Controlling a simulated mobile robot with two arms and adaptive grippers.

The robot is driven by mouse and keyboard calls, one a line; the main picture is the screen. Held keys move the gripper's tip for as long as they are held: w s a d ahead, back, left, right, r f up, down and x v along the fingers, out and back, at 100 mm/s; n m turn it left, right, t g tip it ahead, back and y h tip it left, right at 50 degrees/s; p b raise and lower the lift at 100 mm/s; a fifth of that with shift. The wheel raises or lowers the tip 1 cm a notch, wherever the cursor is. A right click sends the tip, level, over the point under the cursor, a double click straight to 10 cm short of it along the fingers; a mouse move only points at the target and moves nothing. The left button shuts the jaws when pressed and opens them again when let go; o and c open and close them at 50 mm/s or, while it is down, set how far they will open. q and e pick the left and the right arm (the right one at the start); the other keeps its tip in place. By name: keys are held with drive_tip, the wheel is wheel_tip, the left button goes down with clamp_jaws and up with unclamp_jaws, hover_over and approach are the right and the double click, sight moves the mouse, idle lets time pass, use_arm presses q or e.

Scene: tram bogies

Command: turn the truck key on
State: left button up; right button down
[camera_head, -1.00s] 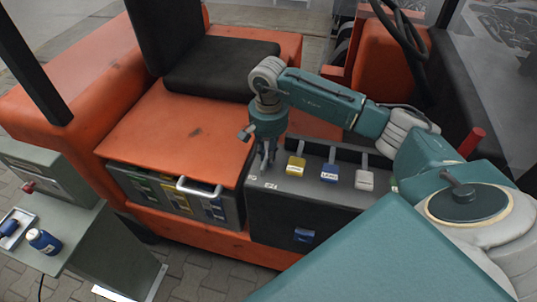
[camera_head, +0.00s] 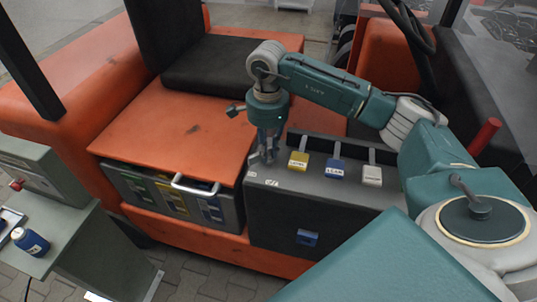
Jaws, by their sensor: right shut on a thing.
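My right gripper (camera_head: 264,155) points down over the left end of the truck's dark control box (camera_head: 300,215). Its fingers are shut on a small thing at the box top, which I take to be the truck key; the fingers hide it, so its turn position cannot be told. My left gripper is not in view.
Yellow (camera_head: 298,161), blue (camera_head: 333,170) and white (camera_head: 371,176) levers stand on the box just right of the gripper. A black seat (camera_head: 225,66) is behind. A grey stand (camera_head: 70,235) holds a blue can (camera_head: 30,242).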

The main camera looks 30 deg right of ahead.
drive_tip(key=shift+w+m+b, duration=0.15)
drive_tip(key=shift+m+b, duration=0.55)
drive_tip(key=shift+m, duration=1)
drive_tip(key=shift+r, duration=0.1)
drive_tip(key=c, duration=1.7)
unclamp_jaws()
drive_tip(key=shift+a, duration=0.1)
drive_tip(key=shift+o, duration=0.2)
wheel_tip(320, 180, up, 12)
